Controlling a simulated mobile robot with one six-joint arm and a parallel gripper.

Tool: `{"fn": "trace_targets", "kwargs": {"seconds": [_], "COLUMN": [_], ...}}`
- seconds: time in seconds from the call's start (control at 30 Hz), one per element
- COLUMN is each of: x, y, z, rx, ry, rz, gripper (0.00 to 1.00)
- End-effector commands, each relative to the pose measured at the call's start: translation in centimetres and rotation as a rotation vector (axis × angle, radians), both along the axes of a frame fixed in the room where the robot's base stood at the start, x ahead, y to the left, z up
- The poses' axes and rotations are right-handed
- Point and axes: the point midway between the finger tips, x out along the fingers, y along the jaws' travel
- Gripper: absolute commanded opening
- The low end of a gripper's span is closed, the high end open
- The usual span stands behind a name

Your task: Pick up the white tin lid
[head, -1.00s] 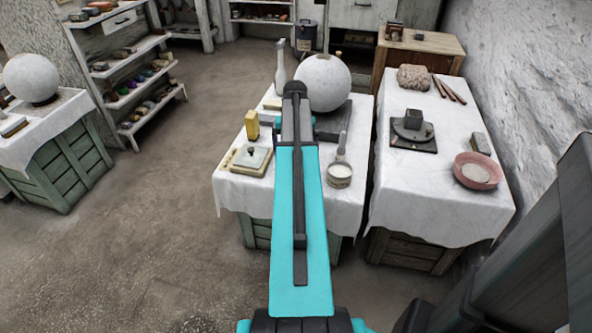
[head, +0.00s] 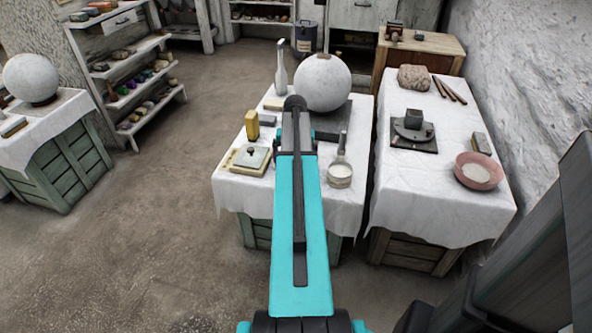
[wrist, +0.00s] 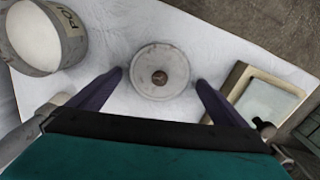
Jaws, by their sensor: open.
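My gripper (wrist: 160,80) is open, with one dark finger on each side of the lid. Gaps show between both fingers and the rim; I cannot tell how high the fingers are above the cloth. In the head view my arm hides the lid and the fingers.
A tin of white material (wrist: 33,38) stands left of the lid in the wrist view. A framed tray (wrist: 268,101) lies close to the right finger. In the head view a large white sphere (head: 322,82), bottle (head: 281,72) and yellow block (head: 252,126) share the cloth-covered table (head: 235,190).

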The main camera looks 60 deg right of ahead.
Motion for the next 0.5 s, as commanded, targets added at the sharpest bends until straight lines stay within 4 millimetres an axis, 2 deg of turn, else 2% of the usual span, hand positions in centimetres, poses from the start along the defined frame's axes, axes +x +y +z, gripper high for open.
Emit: {"fn": "trace_targets", "kwargs": {"seconds": [0.37,0.5], "x": [0.0,0.0], "y": [0.01,0.01], "z": [0.03,0.03], "rx": [0.0,0.0], "ry": [0.0,0.0], "rz": [0.0,0.0], "gripper": [0.97,0.74]}}
